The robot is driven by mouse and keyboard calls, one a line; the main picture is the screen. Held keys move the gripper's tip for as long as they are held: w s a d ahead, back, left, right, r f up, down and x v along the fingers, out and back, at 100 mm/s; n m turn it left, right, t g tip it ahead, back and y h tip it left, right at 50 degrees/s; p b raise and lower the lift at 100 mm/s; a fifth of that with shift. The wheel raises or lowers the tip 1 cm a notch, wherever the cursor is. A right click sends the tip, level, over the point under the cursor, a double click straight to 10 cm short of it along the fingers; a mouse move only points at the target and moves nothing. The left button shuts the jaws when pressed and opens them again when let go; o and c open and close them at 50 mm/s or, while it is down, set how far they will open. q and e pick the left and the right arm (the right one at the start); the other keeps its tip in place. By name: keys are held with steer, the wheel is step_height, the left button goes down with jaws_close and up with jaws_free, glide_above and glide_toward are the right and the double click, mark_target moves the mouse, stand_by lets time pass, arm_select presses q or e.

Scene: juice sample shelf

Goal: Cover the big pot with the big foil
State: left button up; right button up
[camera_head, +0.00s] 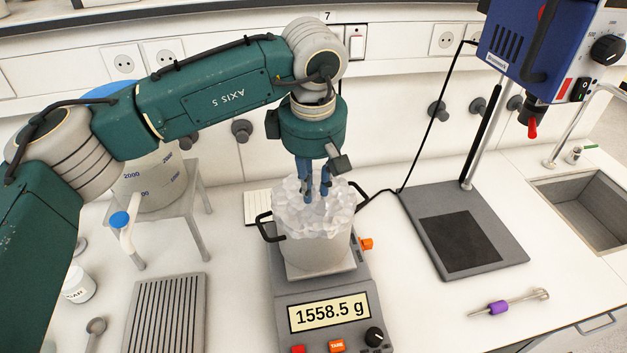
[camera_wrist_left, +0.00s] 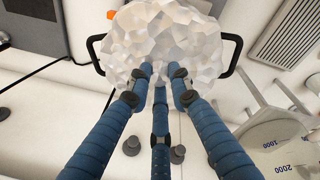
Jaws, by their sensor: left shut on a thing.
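The big pot (camera_head: 312,252) is a pale pot with black side handles. It stands on the balance. The big foil (camera_head: 290,212) is a crumpled, shiny, pale sheet. It lies over the pot's mouth and hides the rim and inside. In the left wrist view the foil (camera_wrist_left: 165,28) spreads between the two black handles. My left gripper (camera_head: 316,192) has blue fingers and points down from above. Its fingers are shut on the foil near the middle. They also show in the left wrist view (camera_wrist_left: 160,80), with their tips against the foil. My right gripper is out of view.
The balance (camera_head: 325,287) reads 1558.5 g. A blue stirrer (camera_head: 532,45) stands over a dark base plate (camera_head: 466,235) at right. A large vessel (camera_head: 152,187) on a stool is at left, with a ribbed grey tray (camera_head: 165,315) in front. A sink (camera_head: 590,205) is far right.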

arm_select(q)
steer(key=shift+f, duration=0.5)
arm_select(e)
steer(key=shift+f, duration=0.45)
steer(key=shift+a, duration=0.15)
arm_select(q)
steer(key=o, duration=1)
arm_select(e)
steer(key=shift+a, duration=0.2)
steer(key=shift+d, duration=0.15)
